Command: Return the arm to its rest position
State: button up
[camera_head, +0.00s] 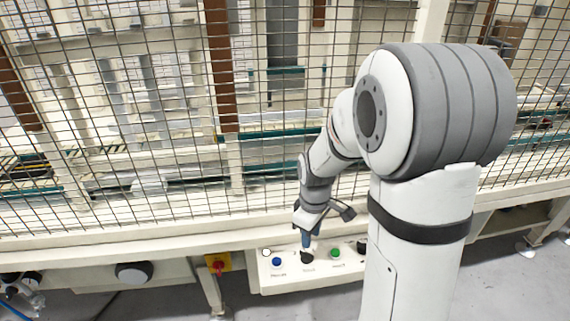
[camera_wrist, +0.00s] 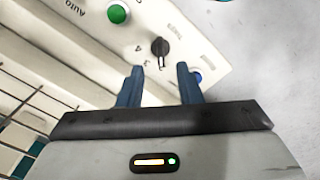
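My arm reaches forward and down to a pale control panel (camera_head: 318,277) at the lower middle of the head view. My gripper (camera_head: 306,244) hangs over the panel, close above a black selector knob (camera_head: 307,258). In the wrist view my gripper (camera_wrist: 160,68) has its two blue fingers apart, with nothing held between them. The black knob (camera_wrist: 160,47) shows just past the fingertips, in line with the gap. I cannot tell exactly how far apart tips and knob are.
A wire mesh fence (camera_head: 110,100) stands behind the panel, close to my arm. The panel also carries a blue button (camera_head: 277,262) and a green button (camera_head: 335,254); the green one shows in the wrist view (camera_wrist: 118,13). Grey floor (camera_head: 500,270) lies open at lower right.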

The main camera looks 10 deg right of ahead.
jog(key=s+r+m+t+p, duration=0.1)
jog(key=s+r+m+p, duration=0.3)
jog(key=s+r, duration=0.3)
jog(key=s+r+m+t+p, duration=0.1)
jog(key=s+r+m+p, duration=0.4)
jog(key=r, duration=1)
jog(key=shift+s+t, duration=0.3)
jog(key=shift+s, duration=0.8)
